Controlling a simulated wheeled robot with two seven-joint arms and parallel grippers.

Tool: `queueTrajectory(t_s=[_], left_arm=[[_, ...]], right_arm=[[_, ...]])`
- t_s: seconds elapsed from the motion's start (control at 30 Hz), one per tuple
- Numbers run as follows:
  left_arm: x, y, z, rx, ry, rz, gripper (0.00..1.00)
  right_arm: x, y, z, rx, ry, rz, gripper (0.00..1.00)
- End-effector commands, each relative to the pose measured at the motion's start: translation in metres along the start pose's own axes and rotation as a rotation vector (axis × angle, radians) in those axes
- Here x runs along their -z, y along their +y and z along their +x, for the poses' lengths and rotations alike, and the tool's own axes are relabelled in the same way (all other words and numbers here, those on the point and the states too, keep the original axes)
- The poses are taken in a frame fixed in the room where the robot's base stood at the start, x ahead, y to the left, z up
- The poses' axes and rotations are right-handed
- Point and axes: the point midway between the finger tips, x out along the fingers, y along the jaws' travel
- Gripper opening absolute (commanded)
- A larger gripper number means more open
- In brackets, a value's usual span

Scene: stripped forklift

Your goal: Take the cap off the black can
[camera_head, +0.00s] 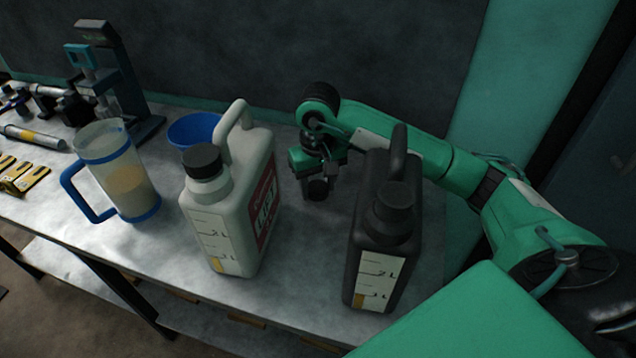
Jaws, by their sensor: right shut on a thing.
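The black can (376,262) stands upright on the bench right of centre, with a handle on top and a label with level marks on its front. Its dark neck (393,205) faces me; in this dim light I cannot make out its rim clearly. My right gripper (316,176) is behind and left of the black can, pointing down above the bench. It is shut on a small dark round thing that looks like the black cap (317,189), apart from the can. My left gripper is not in view.
A white can (228,225) with a dark cap (202,161) stands left of the black can. Behind it is a blue bowl (190,129). A jug with a blue handle (120,180) stands further left. Bare bench (310,265) lies between the cans.

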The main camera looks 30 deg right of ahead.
Motion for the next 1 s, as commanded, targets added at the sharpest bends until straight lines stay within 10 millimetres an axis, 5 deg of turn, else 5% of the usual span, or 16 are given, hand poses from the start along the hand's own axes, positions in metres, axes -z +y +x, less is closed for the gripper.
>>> queueTrajectory(t_s=[0.33, 0.37, 0.47, 0.87, 1.0], left_arm=[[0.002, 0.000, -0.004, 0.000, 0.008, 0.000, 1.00], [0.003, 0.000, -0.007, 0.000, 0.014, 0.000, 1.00], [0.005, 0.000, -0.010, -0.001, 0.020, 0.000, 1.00], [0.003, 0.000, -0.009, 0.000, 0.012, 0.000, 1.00], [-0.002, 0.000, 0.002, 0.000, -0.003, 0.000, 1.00]], right_arm=[[0.000, 0.000, 0.002, 0.000, 0.000, 0.000, 0.20], [0.000, 0.000, 0.002, 0.000, 0.000, 0.000, 0.49], [0.000, 0.000, 0.001, 0.000, 0.000, 0.000, 0.69], [0.000, 0.000, -0.002, 0.000, 0.000, 0.000, 0.69], [0.001, 0.000, -0.018, 0.000, 0.004, 0.001, 0.69]])
